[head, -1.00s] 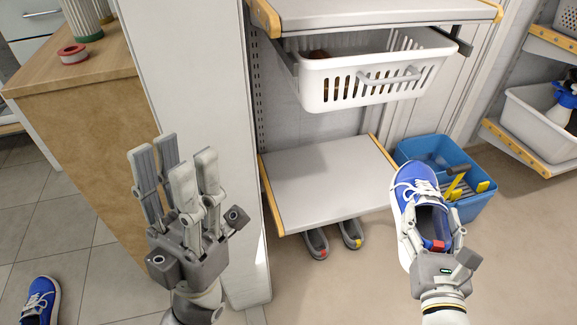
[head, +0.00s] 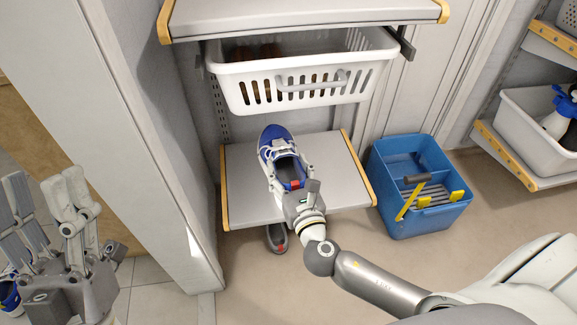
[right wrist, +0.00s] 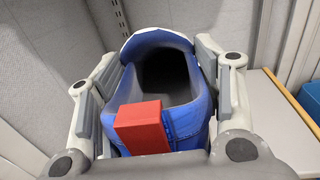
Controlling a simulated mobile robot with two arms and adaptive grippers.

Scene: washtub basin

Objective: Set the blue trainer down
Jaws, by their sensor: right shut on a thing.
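The blue trainer (head: 283,160), with white laces, a white sole edge and a red heel tab, is over the grey lower shelf (head: 335,165), toe pointing to the back. My right gripper (head: 294,190) is shut on its heel end. The right wrist view shows the trainer (right wrist: 178,95) between the two fingers, its opening facing up. I cannot tell whether its sole touches the shelf. My left gripper (head: 45,215) is open and empty at the lower left.
A white basket (head: 300,85) hangs above the shelf. A blue caddy (head: 420,190) stands on the floor to the right. A grey shoe (head: 276,237) sits under the shelf. Another blue trainer (head: 8,292) is on the floor at far left. The shelf's right part is bare.

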